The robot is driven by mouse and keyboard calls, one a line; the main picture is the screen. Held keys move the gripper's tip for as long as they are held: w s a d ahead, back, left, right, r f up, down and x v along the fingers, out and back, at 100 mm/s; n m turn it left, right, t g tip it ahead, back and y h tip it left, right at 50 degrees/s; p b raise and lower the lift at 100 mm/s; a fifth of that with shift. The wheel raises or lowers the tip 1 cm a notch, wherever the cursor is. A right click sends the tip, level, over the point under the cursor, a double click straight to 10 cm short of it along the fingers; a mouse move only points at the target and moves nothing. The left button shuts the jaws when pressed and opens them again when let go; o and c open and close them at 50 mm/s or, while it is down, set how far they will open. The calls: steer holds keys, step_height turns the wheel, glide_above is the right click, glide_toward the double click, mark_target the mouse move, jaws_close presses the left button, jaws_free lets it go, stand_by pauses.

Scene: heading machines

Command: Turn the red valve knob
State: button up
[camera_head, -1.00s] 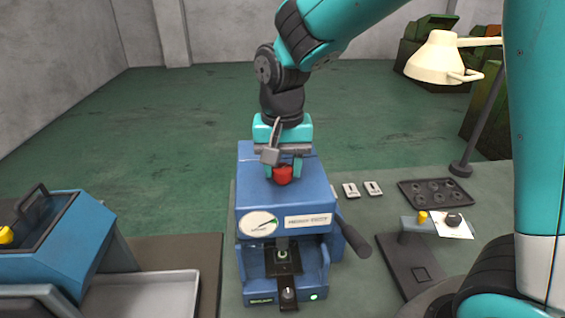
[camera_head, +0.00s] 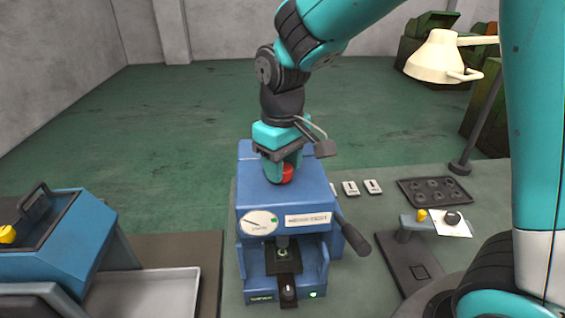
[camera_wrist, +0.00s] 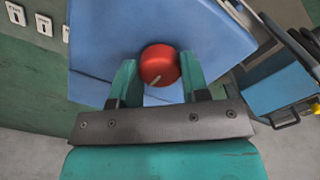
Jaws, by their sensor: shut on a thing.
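The red valve knob (camera_head: 287,173) sits on top of the blue press machine (camera_head: 312,201). In the wrist view the knob (camera_wrist: 159,65) is round, with a pale pointer line near its lower edge, between my two teal fingers. My gripper (camera_head: 281,172) reaches down from above and is shut on the knob; it also shows in the wrist view (camera_wrist: 158,78). In the head view a finger hides part of the knob. The round white gauge (camera_head: 259,223) on the machine's front has a green zone; its needle is too small to read surely.
A dark-handled lever (camera_head: 356,240) sticks out at the machine's right side. A blue machine (camera_head: 75,232) with a metal tray (camera_head: 150,300) stands at the left. To the right are a dark tray (camera_head: 434,190), a small stand (camera_head: 408,262) and a cream lamp (camera_head: 440,58).

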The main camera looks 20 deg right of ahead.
steer(key=shift+n, duration=0.4)
steer(key=o, duration=0.9)
steer(key=shift+r, duration=0.1)
step_height(320, 180, up, 17)
steer(key=b, duration=0.2)
steer(key=shift+r+b, duration=0.1)
steer(key=shift+b, duration=0.3)
steer(key=s+a+f+y+b, duration=0.1)
steer(key=s+f, duration=0.5)
steer(key=s+a+f+n+y+b, duration=0.1)
steer(key=s+a+f+b, duration=0.1)
steer(key=s+f, duration=0.4)
steer(key=s+a+f+y+b, duration=0.1)
steer(key=s+f+y+b, duration=0.1)
steer(key=s+f, duration=0.4)
steer(key=shift+s+a+f, duration=0.15)
steer(key=shift+f, duration=0.25)
steer(key=shift+s+a+f, duration=0.1)
steer(key=shift+a+f, duration=0.05)
steer(key=shift+f, duration=0.2)
